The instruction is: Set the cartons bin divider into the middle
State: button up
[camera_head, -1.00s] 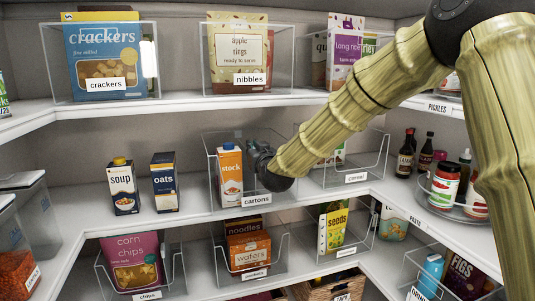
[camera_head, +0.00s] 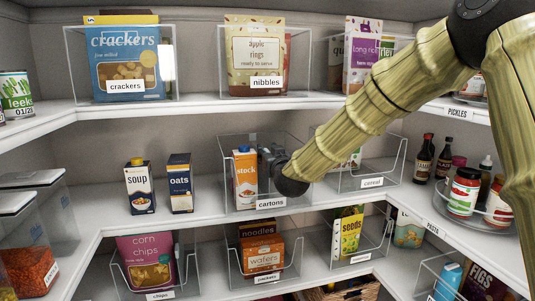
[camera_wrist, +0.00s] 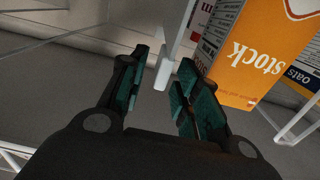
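The clear cartons bin (camera_head: 228,205) stands on the middle shelf, with an orange stock carton (camera_head: 245,180) upright in its left part. My gripper (camera_head: 268,160) reaches into the bin just right of the carton. In the wrist view my gripper (camera_wrist: 160,90) has its two dark green-padded fingers apart. The pale edge of a thin clear panel, apparently the divider (camera_wrist: 165,74), lies between the fingers, with a narrow gap visible beside it. The stock carton (camera_wrist: 260,55) is right of the fingers there. The divider is not distinguishable in the head view.
A soup carton (camera_head: 139,190) and an oats carton (camera_head: 180,185) stand on the shelf left of the bin. The cereal bin (camera_head: 345,184) is close on the right, below my arm. The nibbles bin (camera_head: 224,70) is on the shelf above.

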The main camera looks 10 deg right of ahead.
jog(key=s, duration=0.7)
jog(key=shift+s+d, duration=0.15)
jog(key=shift+d, duration=0.3)
